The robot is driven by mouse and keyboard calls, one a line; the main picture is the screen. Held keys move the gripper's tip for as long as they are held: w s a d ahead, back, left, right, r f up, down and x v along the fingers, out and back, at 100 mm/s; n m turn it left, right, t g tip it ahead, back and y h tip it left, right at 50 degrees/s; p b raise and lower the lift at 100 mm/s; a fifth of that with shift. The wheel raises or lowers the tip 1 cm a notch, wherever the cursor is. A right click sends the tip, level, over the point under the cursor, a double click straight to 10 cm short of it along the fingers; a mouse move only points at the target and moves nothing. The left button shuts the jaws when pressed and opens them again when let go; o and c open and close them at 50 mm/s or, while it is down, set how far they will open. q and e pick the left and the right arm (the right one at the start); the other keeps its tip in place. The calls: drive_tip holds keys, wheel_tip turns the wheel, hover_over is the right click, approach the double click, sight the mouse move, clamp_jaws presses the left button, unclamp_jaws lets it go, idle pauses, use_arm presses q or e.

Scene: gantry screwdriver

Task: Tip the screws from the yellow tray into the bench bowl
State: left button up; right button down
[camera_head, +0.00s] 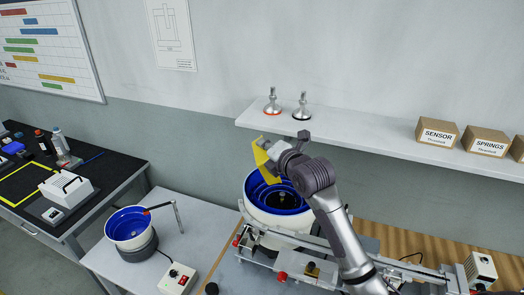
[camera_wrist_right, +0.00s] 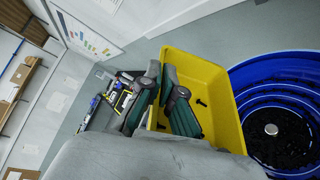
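My right gripper (camera_head: 268,157) is shut on a wall of the yellow tray (camera_head: 260,154), with one finger inside the tray and one outside. The tray is tilted and held up at the left rim of the large blue bowl (camera_head: 253,184). In the right wrist view the tray (camera_wrist_right: 222,82) shows a few dark screws (camera_wrist_right: 202,102) inside; my fingers (camera_wrist_right: 163,98) hide part of it. The large bowl (camera_wrist_right: 240,76) there holds many dark pieces around a silver centre knob. A smaller blue bowl (camera_head: 128,224) stands on the grey bench at left. My left gripper is not in view.
A shelf (camera_head: 360,140) behind my right arm carries two small metal fixtures (camera_head: 273,104) and cardboard boxes (camera_head: 437,131). Gantry rails (camera_head: 330,250) run in front of the large bowl. A thin arm (camera_head: 178,215) and a control box (camera_head: 178,278) stand by the small bowl.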

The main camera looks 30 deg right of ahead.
drive_tip(key=shift+s+d+r, duration=0.1)
drive_tip(key=shift+d+r, duration=0.1)
drive_tip(key=shift+d, duration=0.05)
drive_tip(key=shift+s+d+m+t+y+b, duration=0.15)
drive_tip(key=shift+d+m+t+y+b, duration=0.2)
drive_tip(key=shift+m+b, duration=0.55)
drive_tip(key=shift+s+d+m+t+b, duration=0.85)
drive_tip(key=shift+d+m+t+b, duration=0.4)
drive_tip(key=shift+d+m+b, duration=1.85)
wheel_tip(320, 180, up, 6)
drive_tip(key=a+p, duration=0.1)
drive_tip(key=p, duration=0.3)
drive_tip(key=shift+a+r, duration=0.15)
